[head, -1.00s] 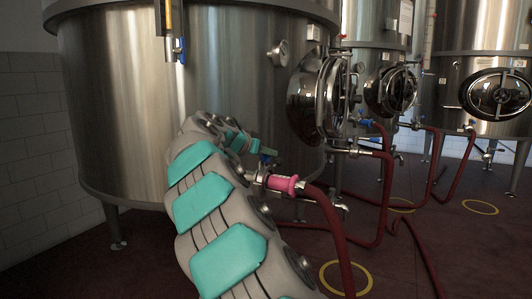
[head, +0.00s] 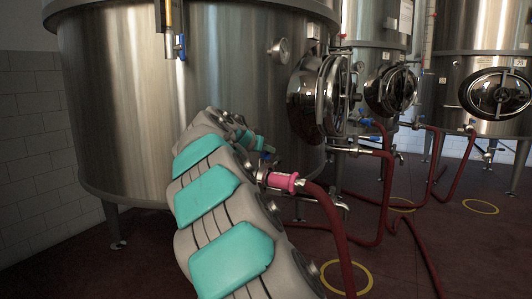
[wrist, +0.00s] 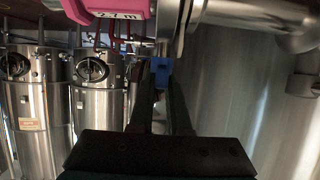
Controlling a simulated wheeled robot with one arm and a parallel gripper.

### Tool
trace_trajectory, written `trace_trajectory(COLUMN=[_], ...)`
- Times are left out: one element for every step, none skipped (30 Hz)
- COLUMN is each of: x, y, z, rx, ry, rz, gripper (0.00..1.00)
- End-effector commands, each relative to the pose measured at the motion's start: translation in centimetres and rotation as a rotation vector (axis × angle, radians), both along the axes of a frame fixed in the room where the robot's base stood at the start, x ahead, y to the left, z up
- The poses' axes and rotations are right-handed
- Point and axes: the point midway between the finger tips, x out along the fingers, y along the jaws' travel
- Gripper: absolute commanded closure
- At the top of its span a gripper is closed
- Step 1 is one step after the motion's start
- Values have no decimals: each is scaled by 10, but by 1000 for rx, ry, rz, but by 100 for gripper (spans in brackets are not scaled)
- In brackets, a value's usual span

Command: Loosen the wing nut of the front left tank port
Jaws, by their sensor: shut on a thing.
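The front left tank (head: 130,100) is a large steel vessel, left in the head view. Its low port carries a steel fitting and a pink hose coupling (head: 283,181), with a dark red hose hanging from it. In the wrist view the pink coupling (wrist: 110,8) is at the top, beside a steel clamp and pipe (wrist: 196,18). My gripper (wrist: 164,82) is just below them, its dark fingers shut on a small blue part (wrist: 161,66). I cannot tell whether this part is the wing nut or a valve handle. In the head view my arm hides most of the grip.
A round steel manway (head: 318,92) sticks out of the tank just above the port. Red hoses (head: 385,195) run to other tanks (head: 490,70) at the right and lie across the floor. A yellow floor ring (head: 346,277) lies at the front. Open floor shows at the right.

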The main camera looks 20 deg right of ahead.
Motion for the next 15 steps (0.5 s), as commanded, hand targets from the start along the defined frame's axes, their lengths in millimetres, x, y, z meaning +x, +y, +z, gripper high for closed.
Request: trace_trajectory(x=[-1, -1, -1, 0, 0, 0, 0, 0, 0, 0, 0, 0, 0, 0, 0], y=[0, 0, 1, 1, 1, 1, 1, 1, 1, 1, 1, 1, 1, 1, 0], z=[0, 0, 1, 1, 1, 1, 1, 1, 1, 1, 1, 1, 1, 1, 1], rx=[0, 0, 0, 0, 0, 0, -1, -1, -1, -1, -1, -1, -1, -1, -1], ry=[-2, -3, -3, -3, -3, -3, -2, -2, -2, -2, -2, -2, -2, -2, -2], rz=[11, 18, 23, 25, 26, 26, 27, 27, 26, 26, 26, 26, 26, 26, 26], gripper=[100, 100, 100, 100, 100, 100, 100, 100, 100, 100, 100, 83, 80, 76, 72])
